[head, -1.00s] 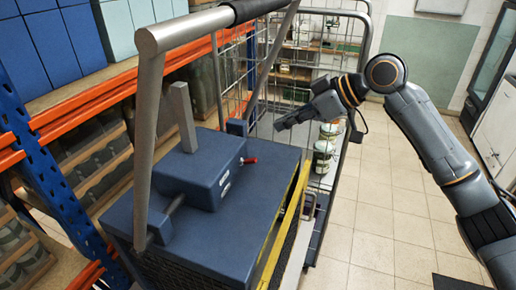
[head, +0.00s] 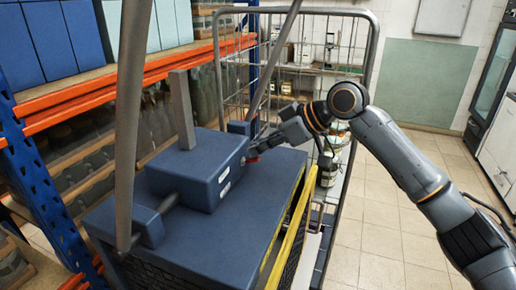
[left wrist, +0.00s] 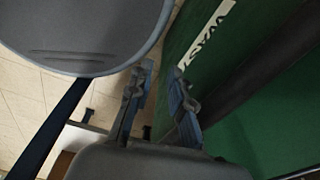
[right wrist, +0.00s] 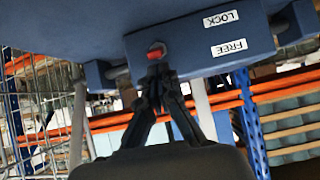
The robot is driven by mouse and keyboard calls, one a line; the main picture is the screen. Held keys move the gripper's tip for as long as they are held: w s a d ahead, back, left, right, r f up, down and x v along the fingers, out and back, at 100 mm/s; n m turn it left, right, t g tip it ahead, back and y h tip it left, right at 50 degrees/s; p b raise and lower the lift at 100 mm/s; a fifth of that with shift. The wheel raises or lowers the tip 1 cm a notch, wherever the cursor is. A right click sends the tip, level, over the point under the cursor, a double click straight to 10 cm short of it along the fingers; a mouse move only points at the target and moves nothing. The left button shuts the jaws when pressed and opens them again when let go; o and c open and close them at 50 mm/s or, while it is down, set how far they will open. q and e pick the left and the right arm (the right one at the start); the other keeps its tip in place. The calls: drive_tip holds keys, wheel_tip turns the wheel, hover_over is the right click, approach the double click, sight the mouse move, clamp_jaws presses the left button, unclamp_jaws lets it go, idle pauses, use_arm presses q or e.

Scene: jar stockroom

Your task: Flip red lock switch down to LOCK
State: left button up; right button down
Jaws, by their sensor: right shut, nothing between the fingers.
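The red lock switch (head: 252,160) sits on the end face of the blue box (head: 205,165) on the cart; it also shows in the right wrist view (right wrist: 155,50). That view pictures it level with the FREE label (right wrist: 229,47) rather than the LOCK label (right wrist: 220,18). My right gripper (head: 262,147) is at the switch, fingers shut and empty. In the right wrist view its fingertips (right wrist: 157,70) are right at the switch; I cannot tell whether they touch it. My left gripper (left wrist: 158,90) is open and empty, its fingers apart; it is outside the head view.
The blue cart top (head: 225,235) carries the box. A wire cage trolley (head: 366,70) with jars stands behind. Orange-and-blue racking (head: 85,95) is at left. The tiled floor at right is clear. A green surface (left wrist: 225,70) is beside my left gripper.

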drive_tip(key=shift+f, duration=0.2)
idle(0.4)
drive_tip(key=shift+d+f+y+b, duration=0.1)
drive_tip(key=shift+f+y+b, duration=0.05)
drive_tip(key=shift+y+b, duration=0.35)
drive_tip(key=shift+s+f+t+b, duration=0.1)
drive_tip(key=shift+f+t+b, duration=0.05)
drive_tip(key=shift+t+b, duration=0.2)
